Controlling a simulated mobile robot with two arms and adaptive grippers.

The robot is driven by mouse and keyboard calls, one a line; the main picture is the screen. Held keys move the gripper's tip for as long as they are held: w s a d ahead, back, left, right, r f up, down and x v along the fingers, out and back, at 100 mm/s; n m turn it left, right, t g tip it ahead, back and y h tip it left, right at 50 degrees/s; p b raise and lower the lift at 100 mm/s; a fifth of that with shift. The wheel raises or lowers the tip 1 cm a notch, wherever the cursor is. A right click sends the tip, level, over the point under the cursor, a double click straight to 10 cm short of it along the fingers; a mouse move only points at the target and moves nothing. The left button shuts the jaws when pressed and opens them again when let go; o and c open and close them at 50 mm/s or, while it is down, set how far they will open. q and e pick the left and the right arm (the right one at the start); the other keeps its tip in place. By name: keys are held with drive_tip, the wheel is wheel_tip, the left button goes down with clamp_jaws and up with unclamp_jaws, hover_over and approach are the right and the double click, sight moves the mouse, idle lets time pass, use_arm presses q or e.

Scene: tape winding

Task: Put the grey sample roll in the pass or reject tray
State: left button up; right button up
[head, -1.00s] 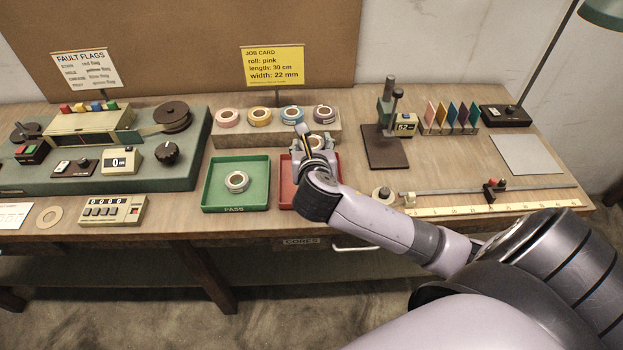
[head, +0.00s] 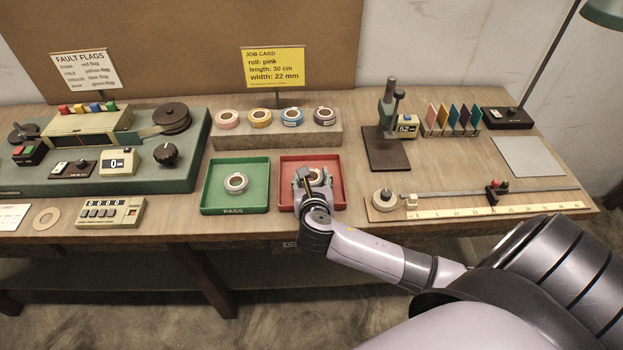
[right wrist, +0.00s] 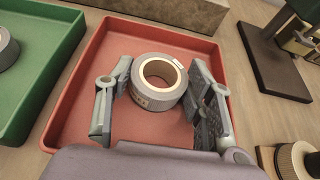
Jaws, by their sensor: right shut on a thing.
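A grey roll (right wrist: 158,82) with a pale core and a small white label is in the red tray (head: 335,160), between the fingers of my right gripper (head: 312,180). In the right wrist view my gripper (right wrist: 160,100) is shut on this roll, one finger on each side. I cannot tell whether the roll rests on the tray floor. In the head view the gripper partly hides it. The green tray (head: 207,195), marked PASS, stands just left and holds another grey roll (head: 236,183). My left gripper is not in view.
Several coloured rolls stand on a block (head: 330,138) behind the trays. A measuring rail with a ruler (head: 470,211) lies to the right, and a gauge stand (head: 388,150) behind it. A counter box (head: 110,212) is left of the green tray.

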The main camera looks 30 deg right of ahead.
drive_tip(key=shift+f, duration=0.1)
drive_tip(key=o, duration=1)
drive_tip(key=shift+o, duration=0.2)
drive_tip(key=v, duration=1.2)
